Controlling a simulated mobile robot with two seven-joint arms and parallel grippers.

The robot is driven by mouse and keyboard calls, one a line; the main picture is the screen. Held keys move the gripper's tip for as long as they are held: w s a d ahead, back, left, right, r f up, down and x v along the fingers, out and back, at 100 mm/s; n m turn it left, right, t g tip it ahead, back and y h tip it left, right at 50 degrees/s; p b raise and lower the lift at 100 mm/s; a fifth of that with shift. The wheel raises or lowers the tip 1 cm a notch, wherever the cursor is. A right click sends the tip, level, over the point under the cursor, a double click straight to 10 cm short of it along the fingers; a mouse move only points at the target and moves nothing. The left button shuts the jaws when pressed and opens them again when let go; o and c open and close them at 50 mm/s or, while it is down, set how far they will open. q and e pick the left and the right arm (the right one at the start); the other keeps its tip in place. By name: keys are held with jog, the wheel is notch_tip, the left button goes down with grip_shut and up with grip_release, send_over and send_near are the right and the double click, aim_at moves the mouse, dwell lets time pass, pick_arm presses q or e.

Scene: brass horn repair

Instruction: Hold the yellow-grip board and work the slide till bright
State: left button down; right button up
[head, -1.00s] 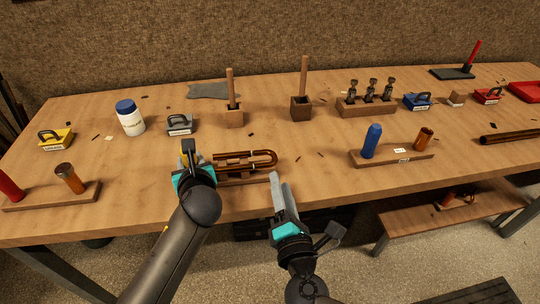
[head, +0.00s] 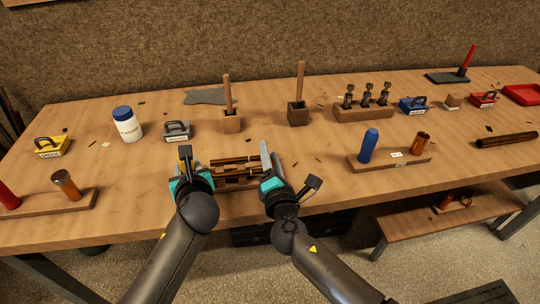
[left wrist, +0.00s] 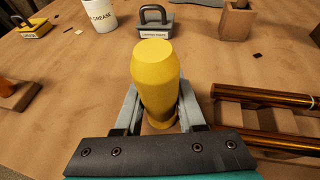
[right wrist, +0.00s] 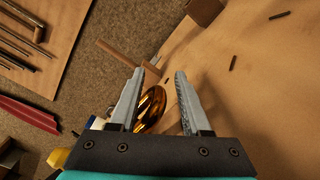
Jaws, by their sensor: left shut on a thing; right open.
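My left gripper (head: 190,165) is shut on the yellow grip (left wrist: 156,85), which stands upright between its fingers in the left wrist view. The slide (head: 232,163), brown-brass parallel tubes, lies to the right of the grip on a wooden board (head: 238,187). Its tubes also show in the left wrist view (left wrist: 275,98). My right gripper (head: 272,168) is open at the slide's right end. In the right wrist view the shiny curved bow (right wrist: 150,108) shows between the open fingers, nearer the left one. The right gripper hides the bow in the head view.
A grease jar (head: 127,124) and a grey-handled block (head: 177,131) stand behind to the left. Two wooden blocks with upright sticks (head: 231,122) (head: 298,113) stand behind the slide. A board with a blue grip (head: 368,146) lies to the right.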

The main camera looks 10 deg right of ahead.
grip_shut()
jog(key=shift+s+f, duration=0.1)
